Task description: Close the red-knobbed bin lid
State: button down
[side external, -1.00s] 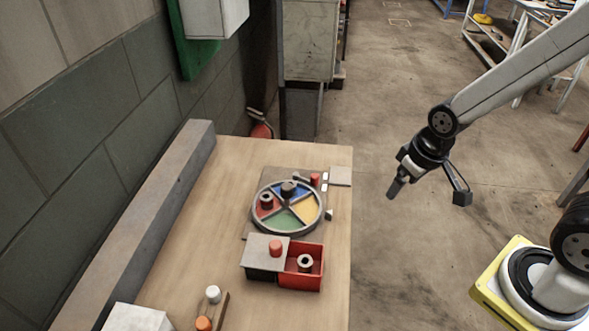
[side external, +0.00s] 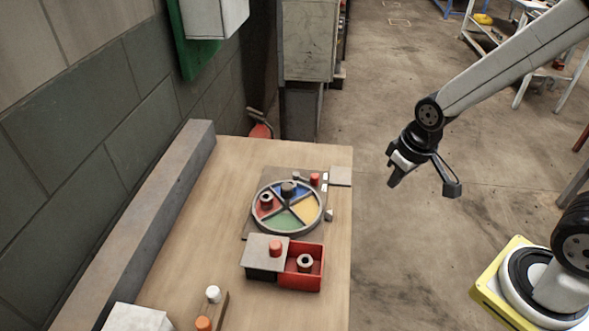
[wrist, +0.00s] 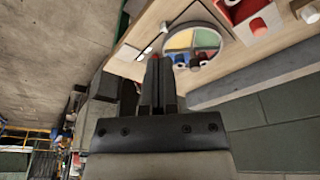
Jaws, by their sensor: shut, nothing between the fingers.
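The bin (side external: 313,279) is a red open-topped box near the front right of the table, with a dark left part. Its grey lid (side external: 257,246) with a red knob (side external: 275,248) covers the left part, leaving the red right part open. A grey ring-shaped piece (side external: 305,262) sits inside the open part. My gripper (side external: 394,181) is shut and empty, in the air to the right of the table and well apart from the bin. In the wrist view, my closed fingers (wrist: 158,85) point toward the table, with the bin at the upper right.
A round tray (side external: 317,223) with coloured sectors stands behind the bin, holding a couple of ring-shaped pieces. A red cylinder (side external: 315,179) stands behind it. White (side external: 213,294) and orange (side external: 204,323) knobs are at the front left. A beam (side external: 150,220) runs along the wall side.

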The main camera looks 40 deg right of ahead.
jog(key=w+a+f+n+g, duration=0.3)
jog(key=w+a+n+g, duration=0.15)
jog(key=w+a, duration=1.4)
jog(key=w+a+f+n+h, duration=0.1)
jog(key=a+f+n, duration=0.1)
jog(key=a, duration=0.6)
jog(key=shift+w+a+f+h, duration=0.15)
jog(key=shift+a+f+h, duration=0.15)
jog(key=shift+f, duration=0.2)
send_near(267, 250)
jog(key=f, duration=0.1)
jog(key=w+a+f, duration=0.1)
jog(key=f, duration=0.1)
jog(key=w+f, duration=0.1)
jog(key=f, duration=0.1)
jog(key=shift+w+a+f, duration=0.15)
jog(key=shift+w, duration=0.05)
jog(key=shift+s, duration=0.2)
jog(key=shift+s+d, duration=1.05)
jog(key=shift+s, duration=0.3)
